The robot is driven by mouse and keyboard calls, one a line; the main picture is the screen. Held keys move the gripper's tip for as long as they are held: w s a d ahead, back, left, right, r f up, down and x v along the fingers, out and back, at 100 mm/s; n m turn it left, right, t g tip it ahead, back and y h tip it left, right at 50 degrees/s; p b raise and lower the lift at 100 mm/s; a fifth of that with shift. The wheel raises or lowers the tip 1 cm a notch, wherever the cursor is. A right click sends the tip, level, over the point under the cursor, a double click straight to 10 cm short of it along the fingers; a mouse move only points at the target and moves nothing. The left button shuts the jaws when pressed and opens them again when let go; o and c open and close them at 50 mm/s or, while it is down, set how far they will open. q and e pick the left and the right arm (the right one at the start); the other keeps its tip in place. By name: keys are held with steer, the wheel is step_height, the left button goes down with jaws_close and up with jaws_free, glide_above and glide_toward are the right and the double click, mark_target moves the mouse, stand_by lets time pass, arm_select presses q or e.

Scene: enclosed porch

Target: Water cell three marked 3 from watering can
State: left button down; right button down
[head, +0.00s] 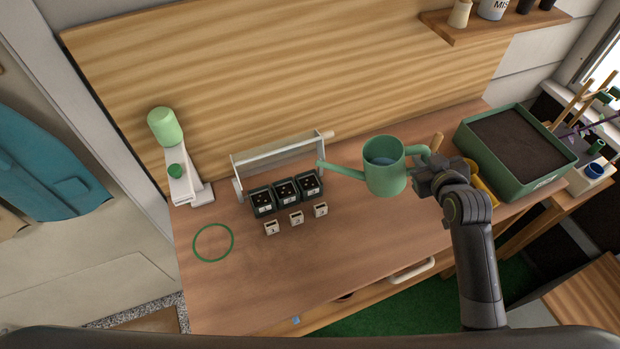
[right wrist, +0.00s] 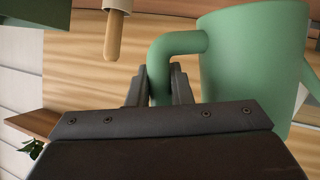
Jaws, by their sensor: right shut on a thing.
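The green watering can (head: 385,178) is held above the bench, upright or nearly so, with water visible inside. My right gripper (head: 428,170) is shut on its handle; the right wrist view shows the fingers (right wrist: 161,85) around the handle (right wrist: 176,48). The can's spout points left, its tip near the cell marked 3 (head: 310,186), the rightmost of three dark cells with soil. Whether the tip is directly over that cell I cannot tell. No water stream shows. Three small numbered blocks (head: 296,218) stand in front of the cells. My left gripper is not in view.
A clear-panelled rack (head: 282,153) stands behind the cells. A white stand with a green top (head: 166,127) is at the left, near a green ring (head: 213,242) on the bench (head: 300,270). A green soil tray (head: 556,172) is at the right.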

steer(key=shift+r, duration=0.1)
steer(key=shift+r+p, duration=0.55)
steer(key=shift+f+b, duration=1.35)
steer(key=shift+f, duration=0.9)
steer(key=shift+r, duration=0.1)
steer(key=shift+a+r+n+h+p, duration=0.1)
steer(key=shift+r+n+h+p, duration=0.25)
steer(key=shift+r+p, duration=0.5)
steer(key=shift+f, duration=0.1)
steer(key=shift+a+r+p, duration=0.1)
steer(key=shift+r+p, duration=0.55)
steer(key=shift+p, duration=0.35)
